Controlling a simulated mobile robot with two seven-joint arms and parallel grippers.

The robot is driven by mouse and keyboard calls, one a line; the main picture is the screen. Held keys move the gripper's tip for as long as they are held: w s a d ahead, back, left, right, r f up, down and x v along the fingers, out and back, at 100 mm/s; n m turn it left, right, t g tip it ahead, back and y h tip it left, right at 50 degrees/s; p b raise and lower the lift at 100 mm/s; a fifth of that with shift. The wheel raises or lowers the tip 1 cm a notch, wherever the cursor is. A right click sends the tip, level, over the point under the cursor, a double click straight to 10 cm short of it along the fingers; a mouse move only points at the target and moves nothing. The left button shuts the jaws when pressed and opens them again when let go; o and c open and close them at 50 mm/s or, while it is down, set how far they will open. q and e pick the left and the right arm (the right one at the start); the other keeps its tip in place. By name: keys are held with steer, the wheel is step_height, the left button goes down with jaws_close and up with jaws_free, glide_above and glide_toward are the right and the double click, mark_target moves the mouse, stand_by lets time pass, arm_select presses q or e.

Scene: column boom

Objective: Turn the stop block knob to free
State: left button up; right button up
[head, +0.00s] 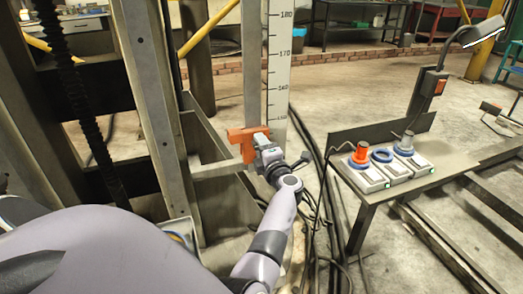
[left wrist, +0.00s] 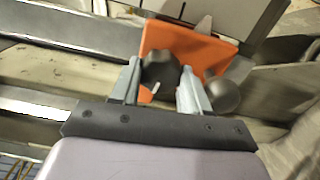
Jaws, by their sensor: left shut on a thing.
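My left gripper (head: 261,146) is at the block's right side. In the left wrist view the orange block (left wrist: 207,52) lies just beyond the fingers. A dark lobed knob (left wrist: 158,70) stands between the two fingertips, and the left gripper (left wrist: 160,84) is shut on it. A short white mark shows on the knob's lower edge. The fingers partly cover the knob, and any lettering around it cannot be read. My right gripper is not in view.
A grey ball (left wrist: 226,96) is close to the right finger in the left wrist view. A metal bench (head: 428,180) at the right carries several small boxes with coloured rings. Black cables (head: 325,190) hang between the scale and the bench.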

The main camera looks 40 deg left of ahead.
arm_select(q)
steer(key=shift+d+f+n, duration=0.1)
steer(key=shift+n, duration=0.5)
steer(key=o, duration=1.1)
steer(key=shift+c, duration=0.2)
